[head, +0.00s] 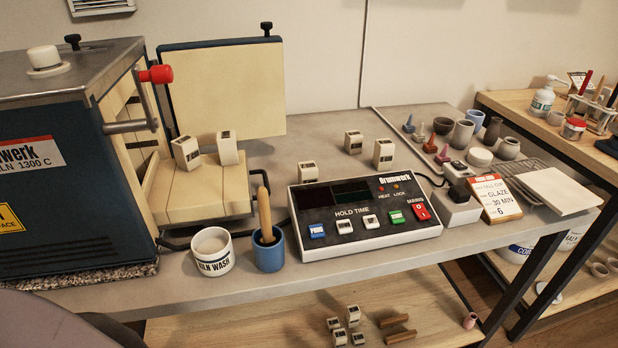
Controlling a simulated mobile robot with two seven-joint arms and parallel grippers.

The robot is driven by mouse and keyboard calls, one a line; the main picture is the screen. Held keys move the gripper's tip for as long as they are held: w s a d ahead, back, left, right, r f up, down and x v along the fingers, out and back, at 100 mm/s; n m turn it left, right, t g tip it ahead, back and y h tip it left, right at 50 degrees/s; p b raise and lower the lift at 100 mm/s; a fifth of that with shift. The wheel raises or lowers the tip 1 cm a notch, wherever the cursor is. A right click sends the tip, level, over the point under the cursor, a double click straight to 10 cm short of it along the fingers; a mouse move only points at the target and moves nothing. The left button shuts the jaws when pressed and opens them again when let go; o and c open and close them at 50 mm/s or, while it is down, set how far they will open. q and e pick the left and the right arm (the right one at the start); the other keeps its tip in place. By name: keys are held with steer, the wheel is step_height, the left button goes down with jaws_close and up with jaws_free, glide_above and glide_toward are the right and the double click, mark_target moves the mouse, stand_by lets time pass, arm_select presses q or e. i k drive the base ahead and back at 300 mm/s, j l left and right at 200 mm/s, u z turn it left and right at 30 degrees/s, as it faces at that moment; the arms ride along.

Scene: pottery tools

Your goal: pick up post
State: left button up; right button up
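Several small cream kiln posts with dark marks are in view. Several posts (353,316) are on the lower wooden shelf. Which post the task means cannot be told. Neither of my grippers is in view.
The controller box (365,240) fills the table's middle front. A white kiln wash cup (213,262) and a blue cup (269,255) with a wooden handle stand left of it. Small pots (463,133) and a glaze card (497,197) are at right. The back middle table is mostly clear.

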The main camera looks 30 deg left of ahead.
mark_target(307, 171)
steer(key=i+l+u, duration=0.15)
steer(key=l, duration=0.2)
steer(key=i+l+u, duration=0.15)
steer(key=l, duration=0.2)
steer(key=i+l+u, duration=0.15)
steer(key=l, duration=0.25)
steer(key=i+l+u, duration=0.15)
steer(key=l, duration=0.2)
steer(key=l+u, duration=0.15)
steer(key=l, duration=0.25)
steer(key=i, duration=0.05)
